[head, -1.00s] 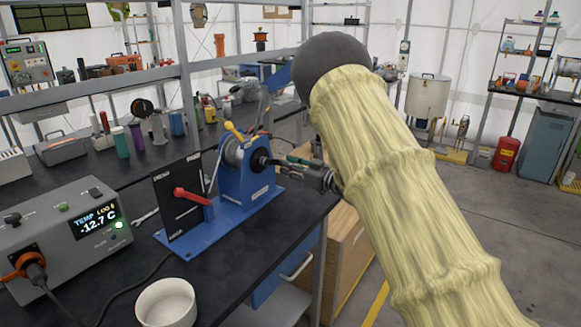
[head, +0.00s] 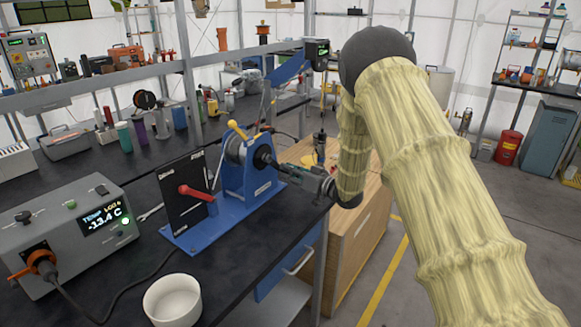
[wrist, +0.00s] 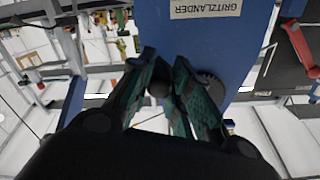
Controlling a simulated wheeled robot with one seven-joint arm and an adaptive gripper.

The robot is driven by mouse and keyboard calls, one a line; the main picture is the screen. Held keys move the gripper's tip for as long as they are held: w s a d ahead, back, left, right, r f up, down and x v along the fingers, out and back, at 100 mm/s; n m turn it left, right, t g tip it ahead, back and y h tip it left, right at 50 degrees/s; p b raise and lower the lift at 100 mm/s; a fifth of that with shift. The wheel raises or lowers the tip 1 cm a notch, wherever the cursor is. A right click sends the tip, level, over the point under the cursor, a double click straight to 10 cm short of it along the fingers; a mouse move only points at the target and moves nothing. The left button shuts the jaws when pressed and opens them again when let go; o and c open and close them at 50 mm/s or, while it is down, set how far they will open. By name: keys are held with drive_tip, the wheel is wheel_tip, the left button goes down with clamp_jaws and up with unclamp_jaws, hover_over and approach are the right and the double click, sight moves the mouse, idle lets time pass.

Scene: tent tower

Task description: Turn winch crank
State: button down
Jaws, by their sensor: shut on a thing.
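The blue winch (head: 249,180) stands on a blue base plate on the black bench in the head view. Its grey drum faces left and a black hub (head: 264,158) sticks out on its right side. My gripper (head: 283,168) reaches in from the right, beside the hub. In the wrist view, the green-padded fingers of my gripper (wrist: 163,75) are shut around a dark round knob (wrist: 158,88), which looks like the crank handle. The blue winch side (wrist: 215,40) lies just beyond it. The crank arm is mostly hidden by the fingers.
A black panel with a red lever (head: 197,192) stands on the same base plate, left of the winch. A grey temperature box (head: 75,235) and a white bowl (head: 173,300) are on the bench. A wooden cabinet (head: 345,240) stands to the right.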

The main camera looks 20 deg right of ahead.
drive_tip(key=shift+f, duration=0.1)
drive_tip(key=c, duration=1.3)
unclamp_jaws()
drive_tip(key=v, duration=1.2)
